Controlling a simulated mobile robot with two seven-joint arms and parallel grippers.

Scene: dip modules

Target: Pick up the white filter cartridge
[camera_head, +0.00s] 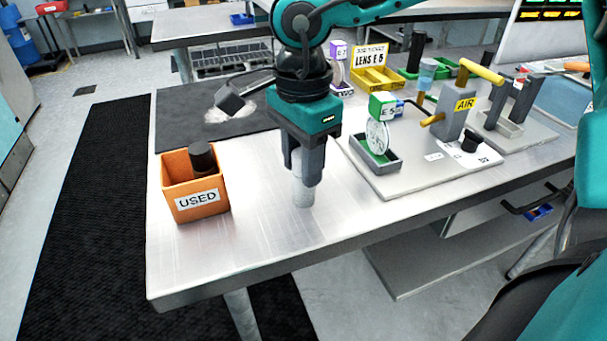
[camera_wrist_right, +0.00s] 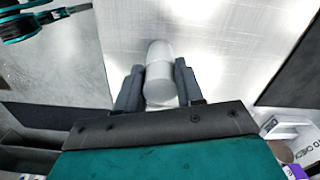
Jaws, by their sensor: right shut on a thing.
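The white filter cartridge (camera_head: 304,194) is a pale cylinder, upright under my right gripper (camera_head: 304,180) in the head view, right of the orange bin. In the right wrist view the cartridge (camera_wrist_right: 159,72) sits between the two dark fingers of the gripper (camera_wrist_right: 158,88), which are shut on it. Its upper part is hidden by the fingers in the head view. Its lower end is at or just above the metal table (camera_head: 260,250); I cannot tell whether it touches. My left gripper does not show.
An orange bin marked USED (camera_head: 178,215), holding a dark cylinder (camera_head: 201,158), stands at the left. A pale board (camera_head: 400,185) with a grey tray, a disc and an AIR-marked fixture (camera_head: 452,112) is to the right. The table's front is clear.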

